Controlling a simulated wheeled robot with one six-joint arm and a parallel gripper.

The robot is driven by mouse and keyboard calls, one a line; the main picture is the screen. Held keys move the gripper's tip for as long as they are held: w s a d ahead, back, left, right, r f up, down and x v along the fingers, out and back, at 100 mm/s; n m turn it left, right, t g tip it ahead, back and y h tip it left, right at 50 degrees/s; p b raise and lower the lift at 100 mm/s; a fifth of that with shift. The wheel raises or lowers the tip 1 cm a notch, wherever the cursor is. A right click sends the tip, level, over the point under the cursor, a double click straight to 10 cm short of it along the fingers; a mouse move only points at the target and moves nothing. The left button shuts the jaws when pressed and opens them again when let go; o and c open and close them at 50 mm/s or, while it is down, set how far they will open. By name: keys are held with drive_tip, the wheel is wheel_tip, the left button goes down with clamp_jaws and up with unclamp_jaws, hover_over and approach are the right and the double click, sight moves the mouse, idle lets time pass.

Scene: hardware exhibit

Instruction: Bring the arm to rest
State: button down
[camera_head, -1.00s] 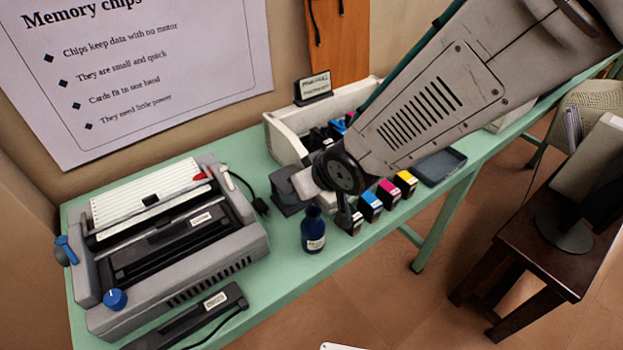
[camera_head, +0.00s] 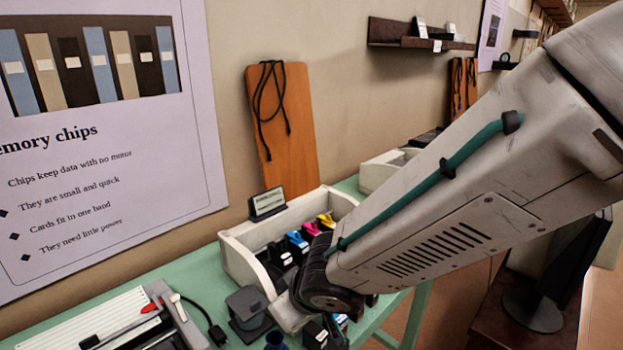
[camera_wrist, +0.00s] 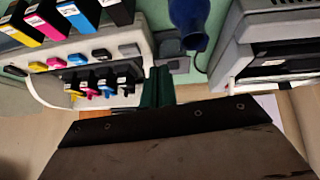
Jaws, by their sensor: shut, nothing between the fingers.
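My arm crosses the head view from the upper right down to a dark wrist joint in front of the white bin (camera_head: 240,258). My gripper (camera_wrist: 158,72) shows in the wrist view as two dark green fingers held together, with nothing between them. Its broad body fills the bottom of that view. The fingers appear over the area between the white bin and a grey holder (camera_head: 250,308); their height above the table cannot be told.
An orange board (camera_head: 285,140) leans on the wall.

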drive_tip(key=s+d+r+m+g+h, duration=0.1)
drive_tip(key=s+d+r+m+h, duration=0.15)
drive_tip(key=d, duration=0.65)
drive_tip(key=s+d+r+m+g+h, duration=0.1)
drive_tip(key=d+r+h, duration=0.15)
drive_tip(key=d, duration=0.55)
drive_tip(key=s+d+r+m+g, duration=0.1)
drive_tip(key=s+d+r+m, duration=0.5)
drive_tip(key=s+d, duration=0.6)
wheel_tip(320, 180, up, 3)
drive_tip(key=d, duration=0.3)
drive_tip(key=shift+s+f+g+y, duration=0.2)
drive_tip(key=shift+g+y, duration=0.2)
